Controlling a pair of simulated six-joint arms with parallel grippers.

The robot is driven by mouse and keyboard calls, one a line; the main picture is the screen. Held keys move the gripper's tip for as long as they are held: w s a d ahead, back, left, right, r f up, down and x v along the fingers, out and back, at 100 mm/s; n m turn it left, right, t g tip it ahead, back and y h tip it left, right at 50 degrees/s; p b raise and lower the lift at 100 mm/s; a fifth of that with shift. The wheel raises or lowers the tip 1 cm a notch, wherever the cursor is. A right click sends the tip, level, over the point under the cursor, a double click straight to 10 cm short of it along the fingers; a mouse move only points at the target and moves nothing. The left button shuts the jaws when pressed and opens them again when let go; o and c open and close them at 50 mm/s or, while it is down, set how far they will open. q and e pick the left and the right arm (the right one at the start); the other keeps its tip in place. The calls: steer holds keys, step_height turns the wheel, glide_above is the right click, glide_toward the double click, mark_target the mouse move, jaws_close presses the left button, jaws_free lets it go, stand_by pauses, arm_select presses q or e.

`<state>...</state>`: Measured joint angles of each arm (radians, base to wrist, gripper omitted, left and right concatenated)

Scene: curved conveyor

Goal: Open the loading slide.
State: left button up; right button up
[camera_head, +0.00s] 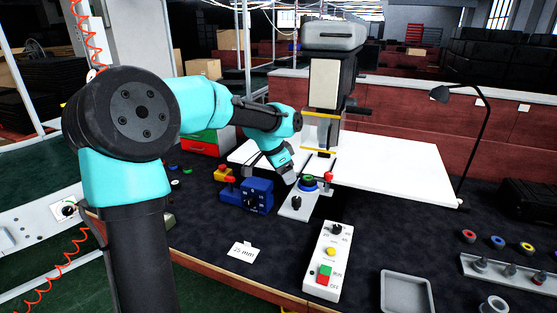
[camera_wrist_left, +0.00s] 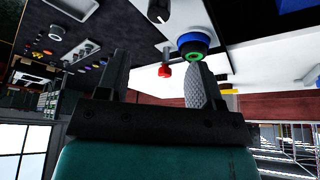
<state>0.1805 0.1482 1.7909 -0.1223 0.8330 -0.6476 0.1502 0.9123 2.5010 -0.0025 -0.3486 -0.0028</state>
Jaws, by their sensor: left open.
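A flat light-grey plate (camera_head: 290,211) lies in front of the tall press machine (camera_head: 325,83). It carries a black knob (camera_head: 297,202) at its near end, and a blue-and-green ring fixture (camera_head: 308,183) sits farther back. A red knob (camera_head: 328,177) stands to the right. Which part is the loading slide's handle I cannot tell for sure. My left gripper (camera_head: 290,172) is open above and just left of the ring fixture. In the left wrist view the red knob (camera_wrist_left: 165,71) shows between the fingers, apparently beyond them, and the ring fixture (camera_wrist_left: 194,47) is beside one fingertip.
A blue box (camera_head: 257,196) with red and yellow parts stands left of the plate. A white control panel (camera_head: 327,260) with switches, a "25 mm" card (camera_head: 240,252) and a grey tray (camera_head: 406,292) are nearer.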

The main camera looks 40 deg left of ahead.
arm_select(q)
steer(key=v, duration=0.5)
steer(key=shift+r, duration=0.1)
stand_by(0.3)
